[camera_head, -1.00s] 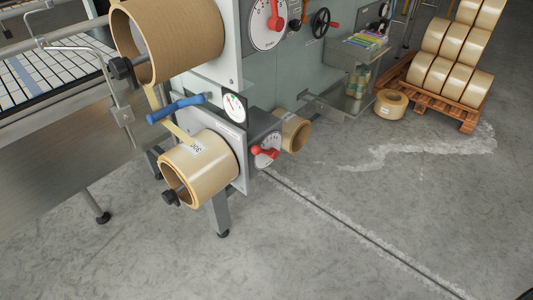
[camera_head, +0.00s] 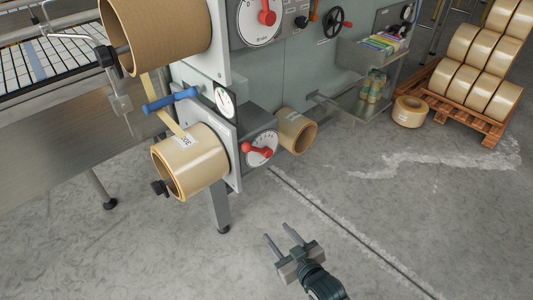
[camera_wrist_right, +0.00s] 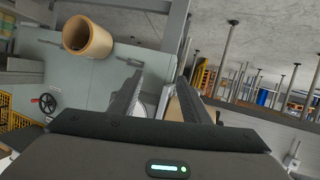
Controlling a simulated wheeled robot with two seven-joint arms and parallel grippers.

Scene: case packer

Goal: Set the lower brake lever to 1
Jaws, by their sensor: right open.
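The lower brake lever (camera_head: 259,151) is a red handle with a round knob on a white scale dial (camera_head: 266,141), set in a grey box on the lower part of the machine. Its knob points to the left; the scale numbers are too small to read. My right gripper (camera_head: 278,234) is open and empty, in front of and below the lever, well apart from it. In the right wrist view its two dark fingers (camera_wrist_right: 158,95) reach forward with a gap between them and hide part of the machine. My left gripper is not in view.
A large tape roll (camera_head: 190,163) sits left of the lever, and a smaller roll (camera_head: 297,131) is just to its right. An upper red lever (camera_head: 266,14) with its dial is above. A pallet of rolls (camera_head: 466,118) stands far right. The floor in front is clear.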

